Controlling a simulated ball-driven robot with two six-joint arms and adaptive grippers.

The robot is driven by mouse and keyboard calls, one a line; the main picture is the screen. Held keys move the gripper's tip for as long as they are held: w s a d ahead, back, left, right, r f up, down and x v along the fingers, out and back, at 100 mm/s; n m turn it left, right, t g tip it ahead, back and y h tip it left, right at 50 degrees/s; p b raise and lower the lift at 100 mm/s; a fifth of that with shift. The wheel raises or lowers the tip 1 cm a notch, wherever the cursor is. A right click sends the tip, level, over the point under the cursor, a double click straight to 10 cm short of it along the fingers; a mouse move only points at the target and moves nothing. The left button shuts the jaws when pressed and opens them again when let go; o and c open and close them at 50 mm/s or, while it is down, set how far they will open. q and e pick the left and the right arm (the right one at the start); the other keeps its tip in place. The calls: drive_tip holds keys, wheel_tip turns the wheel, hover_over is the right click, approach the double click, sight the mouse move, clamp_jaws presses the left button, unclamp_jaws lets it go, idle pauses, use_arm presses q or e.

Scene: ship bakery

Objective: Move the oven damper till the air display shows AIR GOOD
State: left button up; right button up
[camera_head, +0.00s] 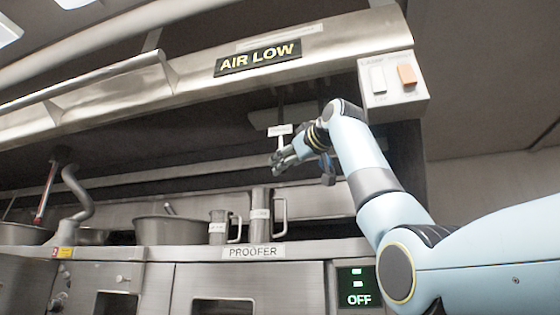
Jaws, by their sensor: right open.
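The air display (258,57) on the front of the steel hood reads AIR LOW. A dark rod or lever with a small white tag (280,130) hangs under the hood; it may be the oven damper, but the tag is too small to read. My right gripper (277,161) is open, just below the tag, with its fingers pointing left. I cannot tell whether it touches the lever, since the wrist hides part of that area. My left gripper is not in view.
A switch box (394,86) with a white and an orange switch sits at the hood's right end. Below are a PROOFER label (253,252), a green OFF display (358,290), a steel pan (172,231) and metal jugs (260,214). A bent grey pipe (80,197) stands left.

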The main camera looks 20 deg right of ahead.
drive_tip(key=w, duration=0.1)
drive_tip(key=w+p, duration=0.2)
drive_tip(key=shift+w+a+r, duration=0.2)
drive_tip(key=shift+w+a, duration=0.1)
drive_tip(key=shift+a, duration=0.05)
drive_tip(key=shift+w+f, duration=0.2)
drive_tip(key=shift+w, duration=0.2)
drive_tip(key=shift+a, duration=0.1)
clamp_jaws()
